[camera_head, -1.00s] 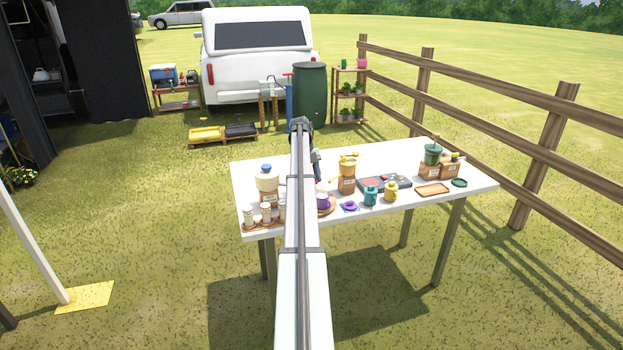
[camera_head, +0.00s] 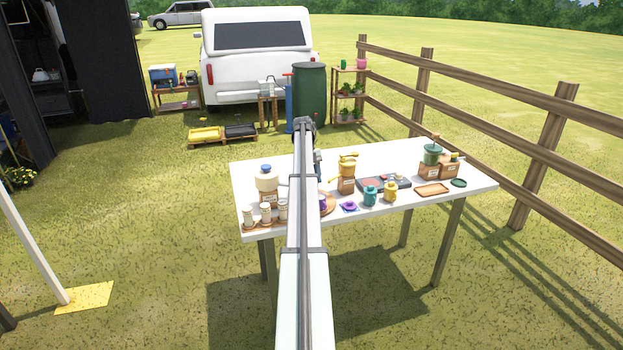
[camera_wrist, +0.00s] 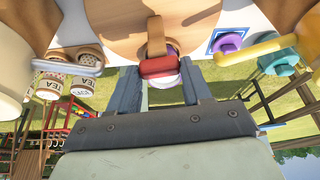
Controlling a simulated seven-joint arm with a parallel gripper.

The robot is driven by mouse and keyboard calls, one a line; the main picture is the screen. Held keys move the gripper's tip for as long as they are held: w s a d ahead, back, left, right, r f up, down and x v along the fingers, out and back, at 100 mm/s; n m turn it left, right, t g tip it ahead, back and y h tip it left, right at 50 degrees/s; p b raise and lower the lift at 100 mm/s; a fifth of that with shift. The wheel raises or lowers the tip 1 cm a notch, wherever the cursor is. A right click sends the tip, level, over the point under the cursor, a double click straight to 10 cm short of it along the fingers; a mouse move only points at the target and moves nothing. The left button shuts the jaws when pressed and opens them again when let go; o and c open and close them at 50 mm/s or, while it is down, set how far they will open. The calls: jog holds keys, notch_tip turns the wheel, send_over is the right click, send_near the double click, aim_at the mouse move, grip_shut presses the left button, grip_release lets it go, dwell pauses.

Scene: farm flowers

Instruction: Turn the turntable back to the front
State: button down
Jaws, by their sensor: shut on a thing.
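The turntable is a round wooden disc; its right edge (camera_head: 329,207) shows beside my arm in the head view, and its underside or face (camera_wrist: 205,25) fills the top middle of the wrist view. A wooden tab with a red grip (camera_wrist: 158,67) sticks out from it towards my gripper. My gripper (camera_wrist: 162,74) has its fingers on both sides of the red grip and is shut on it. In the head view my arm hides the gripper and most of the turntable. A purple item (camera_head: 322,202) shows partly by the disc.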

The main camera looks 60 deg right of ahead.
jog(key=shift+c, duration=2.4)
grip_release()
jog(key=w+d+r, duration=0.1)
jog(key=w+d, duration=0.6)
jog(key=w, duration=0.3)
jog(key=shift+d, duration=0.3)
